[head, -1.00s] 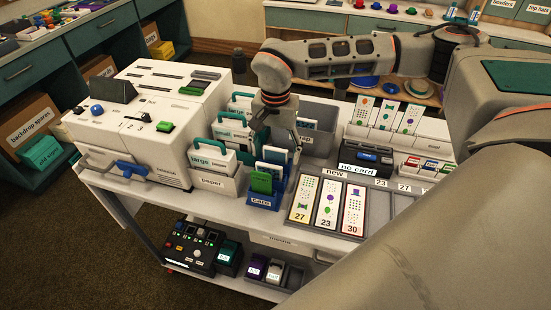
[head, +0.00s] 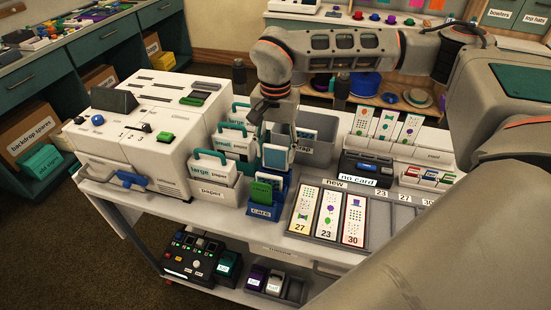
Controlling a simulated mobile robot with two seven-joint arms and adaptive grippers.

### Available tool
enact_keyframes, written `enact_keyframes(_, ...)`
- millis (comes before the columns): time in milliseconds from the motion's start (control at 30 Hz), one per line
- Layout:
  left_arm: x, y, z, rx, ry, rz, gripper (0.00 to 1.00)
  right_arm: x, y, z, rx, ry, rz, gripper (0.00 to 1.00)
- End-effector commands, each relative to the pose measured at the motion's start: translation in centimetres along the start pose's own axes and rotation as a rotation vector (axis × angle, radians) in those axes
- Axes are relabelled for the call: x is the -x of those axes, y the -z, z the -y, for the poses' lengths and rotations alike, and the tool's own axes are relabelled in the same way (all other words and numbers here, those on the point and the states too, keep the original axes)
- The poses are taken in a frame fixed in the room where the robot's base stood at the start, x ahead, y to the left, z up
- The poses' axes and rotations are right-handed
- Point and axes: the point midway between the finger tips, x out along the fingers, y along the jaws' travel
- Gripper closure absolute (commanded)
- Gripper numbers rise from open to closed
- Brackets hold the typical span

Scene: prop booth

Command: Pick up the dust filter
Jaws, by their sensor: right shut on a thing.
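My right gripper (head: 282,130) points down over the back of the blue holder (head: 262,211) on the cart. It is shut on a flat white panel with a grey-blue face, which looks like the dust filter (head: 275,158). The panel stands upright at the holder's back, and its lower part is hidden behind the green piece (head: 263,189). I cannot tell whether it is clear of the holder. My left gripper is not in view.
Paper bins (head: 214,194) stand to the left, beside the large white machine (head: 150,122). A grey bin (head: 322,153) with a white panel is behind right. A card tray (head: 312,235) and a dark card device (head: 366,168) lie to the right.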

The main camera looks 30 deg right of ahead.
Motion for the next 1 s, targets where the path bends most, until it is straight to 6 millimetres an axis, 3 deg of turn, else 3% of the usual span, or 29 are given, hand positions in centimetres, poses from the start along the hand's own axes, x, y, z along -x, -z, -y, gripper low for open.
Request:
enact_keyframes(500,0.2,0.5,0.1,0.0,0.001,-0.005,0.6,12.4,0.0,0.1,0.0,0.003,-0.002,0.6)
enact_keyframes(700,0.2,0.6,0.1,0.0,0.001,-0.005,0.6,14.9,0.0,0.0,0.0,0.001,-0.001,0.6)
enact_keyframes(1000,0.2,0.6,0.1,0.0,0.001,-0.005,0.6,15.6,0.0,0.0,0.001,0.0,0.001,0.6)
